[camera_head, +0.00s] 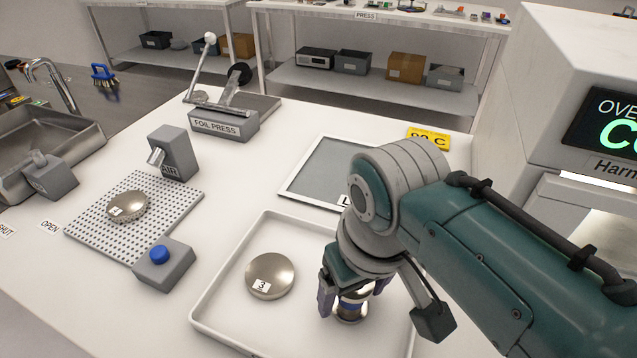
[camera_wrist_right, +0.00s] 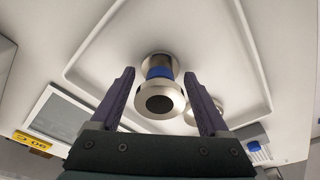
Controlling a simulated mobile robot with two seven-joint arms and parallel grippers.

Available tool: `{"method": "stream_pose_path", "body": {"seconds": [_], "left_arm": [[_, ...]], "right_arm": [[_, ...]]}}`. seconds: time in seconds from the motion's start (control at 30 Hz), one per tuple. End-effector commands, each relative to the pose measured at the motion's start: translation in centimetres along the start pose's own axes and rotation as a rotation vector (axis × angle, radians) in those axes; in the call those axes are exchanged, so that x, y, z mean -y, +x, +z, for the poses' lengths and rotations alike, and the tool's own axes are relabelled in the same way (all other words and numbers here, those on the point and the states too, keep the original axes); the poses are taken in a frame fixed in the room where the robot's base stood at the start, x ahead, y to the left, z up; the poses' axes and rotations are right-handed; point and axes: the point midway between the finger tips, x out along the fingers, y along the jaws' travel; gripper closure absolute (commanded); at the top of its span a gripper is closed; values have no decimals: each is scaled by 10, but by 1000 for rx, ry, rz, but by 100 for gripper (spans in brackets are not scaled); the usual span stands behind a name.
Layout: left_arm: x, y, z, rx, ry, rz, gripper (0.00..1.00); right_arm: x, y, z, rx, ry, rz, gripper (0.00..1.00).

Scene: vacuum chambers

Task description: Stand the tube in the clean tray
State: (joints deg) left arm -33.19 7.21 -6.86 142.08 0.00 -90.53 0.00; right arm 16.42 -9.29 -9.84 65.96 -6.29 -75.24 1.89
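The tube (camera_head: 350,306), metallic with flanged ends and a blue band, stands upright in the shallow white tray (camera_head: 232,259), in its right part. It also shows in the right wrist view (camera_wrist_right: 159,97), between the fingers. My right gripper (camera_head: 348,298) reaches down around the tube. In the right wrist view my right gripper (camera_wrist_right: 159,74) is open, with a gap on each side of the tube. The arm hides part of the tray's right side. My left gripper is not in view.
A round metal lid marked 3 (camera_head: 270,275) lies in the tray, left of the tube. A grey panel (camera_head: 325,166) lies behind the tray. A blue-button box (camera_head: 164,264), perforated plate (camera_head: 105,213) and foil press (camera_head: 224,124) stand left. The oven (camera_head: 561,75) stands right.

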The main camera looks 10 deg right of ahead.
Motion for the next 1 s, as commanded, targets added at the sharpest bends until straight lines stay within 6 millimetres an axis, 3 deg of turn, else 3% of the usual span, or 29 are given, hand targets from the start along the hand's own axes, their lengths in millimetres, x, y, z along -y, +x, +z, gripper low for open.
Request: {"method": "stream_pose_path", "body": {"seconds": [0.3,0.43,0.8,1.0], "left_arm": [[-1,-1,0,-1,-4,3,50],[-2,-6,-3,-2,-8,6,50],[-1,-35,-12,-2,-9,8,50],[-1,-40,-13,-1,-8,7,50]], "right_arm": [[0,-1,0,1,0,0,10],[0,-11,-1,0,0,0,10],[0,-90,-2,-2,0,1,10],[0,-117,-1,-1,0,1,10]]}}
